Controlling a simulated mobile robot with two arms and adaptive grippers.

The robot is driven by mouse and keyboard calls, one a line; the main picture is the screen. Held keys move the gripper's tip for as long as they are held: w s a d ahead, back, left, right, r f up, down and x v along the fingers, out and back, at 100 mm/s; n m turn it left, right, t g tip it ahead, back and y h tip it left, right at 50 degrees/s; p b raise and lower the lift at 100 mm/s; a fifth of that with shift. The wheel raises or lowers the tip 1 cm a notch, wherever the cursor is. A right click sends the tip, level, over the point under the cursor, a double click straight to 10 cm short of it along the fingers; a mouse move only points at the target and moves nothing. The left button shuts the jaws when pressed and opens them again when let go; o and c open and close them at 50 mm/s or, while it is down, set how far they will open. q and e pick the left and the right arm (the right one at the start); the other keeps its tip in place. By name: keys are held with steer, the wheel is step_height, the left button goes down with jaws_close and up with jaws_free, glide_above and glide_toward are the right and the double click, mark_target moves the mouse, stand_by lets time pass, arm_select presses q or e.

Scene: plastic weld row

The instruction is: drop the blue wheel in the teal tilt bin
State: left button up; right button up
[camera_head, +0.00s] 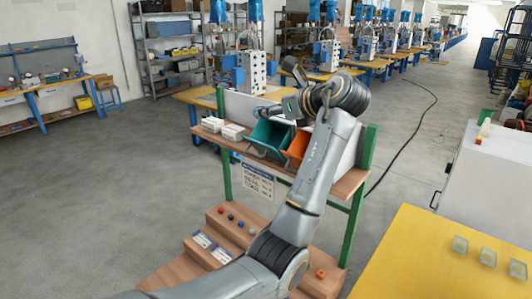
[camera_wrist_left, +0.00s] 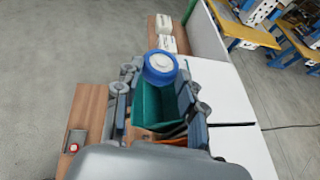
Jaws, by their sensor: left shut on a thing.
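The blue wheel (camera_wrist_left: 160,66), with a white hub, is held at the fingertips of my left gripper (camera_wrist_left: 161,82) in the left wrist view. In the head view my left gripper (camera_head: 266,111) is above the teal tilt bin (camera_head: 268,139), near its open top. The teal tilt bin also shows in the left wrist view (camera_wrist_left: 146,106), below and behind the wheel, partly hidden by the fingers. The wheel looks to be over the bin, clear of its walls. My right gripper is in neither view.
An orange bin (camera_head: 297,148) stands right of the teal one, partly behind my left arm. White boxes (camera_head: 222,128) sit left of the bins on the wooden shelf. Small coloured parts lie on the stepped wooden stand (camera_head: 215,232) below. A yellow table (camera_head: 420,255) is at the right.

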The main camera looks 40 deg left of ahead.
arm_select(q)
steer(key=o, duration=1.2)
steer(key=v, duration=1.2)
steer(key=shift+d+f, duration=0.1)
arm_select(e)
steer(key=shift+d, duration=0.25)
arm_select(q)
steer(key=shift+f, duration=0.1)
